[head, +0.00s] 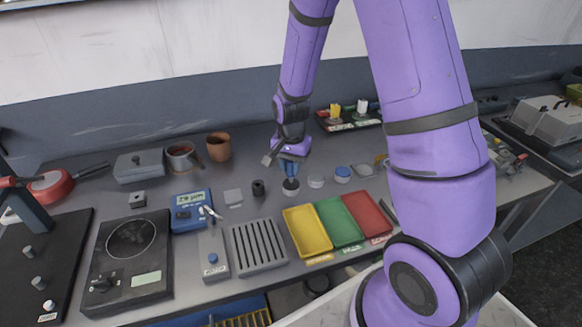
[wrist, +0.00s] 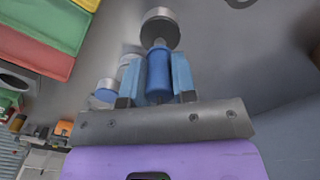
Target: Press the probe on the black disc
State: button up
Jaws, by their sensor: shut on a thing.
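My gripper (head: 291,168) points down over the back middle of the bench. In the wrist view my gripper (wrist: 157,80) has its two blue fingers shut on the probe, a blue cylinder (wrist: 158,70) with a thin grey tip. The black disc (head: 291,187) sits directly under the probe, dark on top with a pale side. In the wrist view the black disc (wrist: 160,32) lies right at the probe's tip. The tip meets its dark face in the picture, but I cannot tell whether it touches or presses.
A grey disc (head: 316,182) and a blue disc (head: 342,173) stand just right of the black disc. A small black cylinder (head: 258,188) stands to its left. Yellow (head: 307,232), green (head: 339,222) and red (head: 368,214) trays lie in front. A blue meter (head: 191,211) stands farther left.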

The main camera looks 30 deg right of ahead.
jog(key=shift+r, duration=2.2)
